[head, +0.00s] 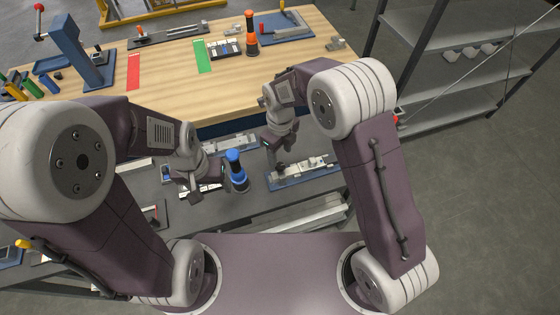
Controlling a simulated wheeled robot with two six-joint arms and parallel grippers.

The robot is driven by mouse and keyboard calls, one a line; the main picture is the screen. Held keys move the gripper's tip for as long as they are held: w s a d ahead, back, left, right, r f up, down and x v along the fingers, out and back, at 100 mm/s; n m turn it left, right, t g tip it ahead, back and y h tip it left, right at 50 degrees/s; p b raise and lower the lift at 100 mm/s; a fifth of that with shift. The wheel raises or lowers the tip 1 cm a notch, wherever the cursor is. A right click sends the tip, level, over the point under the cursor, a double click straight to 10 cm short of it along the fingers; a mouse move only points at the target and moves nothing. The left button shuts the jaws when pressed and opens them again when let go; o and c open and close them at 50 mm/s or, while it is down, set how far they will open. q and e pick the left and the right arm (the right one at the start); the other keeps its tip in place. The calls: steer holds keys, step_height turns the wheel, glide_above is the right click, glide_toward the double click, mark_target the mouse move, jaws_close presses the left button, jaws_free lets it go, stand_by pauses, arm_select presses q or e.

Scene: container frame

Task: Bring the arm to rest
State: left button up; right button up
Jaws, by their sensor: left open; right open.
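My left gripper (193,188) hangs low over the grey lower surface, left of a blue-topped dark cylinder (236,172). It is open, and I see nothing held in it; its fingers are small and partly hidden by its own body. My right gripper (279,160) points down above the same surface, between the blue-topped cylinder and a blue tray of parts (303,172). It is open and appears empty. Both arms are bent at the elbow and reach forward from my body.
A wooden workbench (165,85) stands ahead with a red strip (133,71), a green strip (202,56), an orange-and-black cylinder (251,35) and a blue press-like stand (82,55). A grey metal shelf (455,65) stands at right. The floor at lower right is clear.

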step_height(320, 180, up, 3)
steer(key=shift+r, duration=0.2)
stand_by(0.4)
steer(key=s+d+r+n+t+b, duration=0.1)
steer(key=s+d+r+b, duration=0.2)
steer(key=d, duration=1.1)
steer(key=s+d+f+n, duration=0.1)
steer(key=s+n, duration=0.4)
steer(key=n, duration=0.7)
steer(key=s+d+f+n+p, duration=0.1)
steer(key=s+n, duration=0.4)
steer(key=n, duration=0.8)
steer(key=shift+s+d+f, duration=0.35)
steer(key=shift+d+f, duration=0.35)
steer(key=shift+f, duration=0.15)
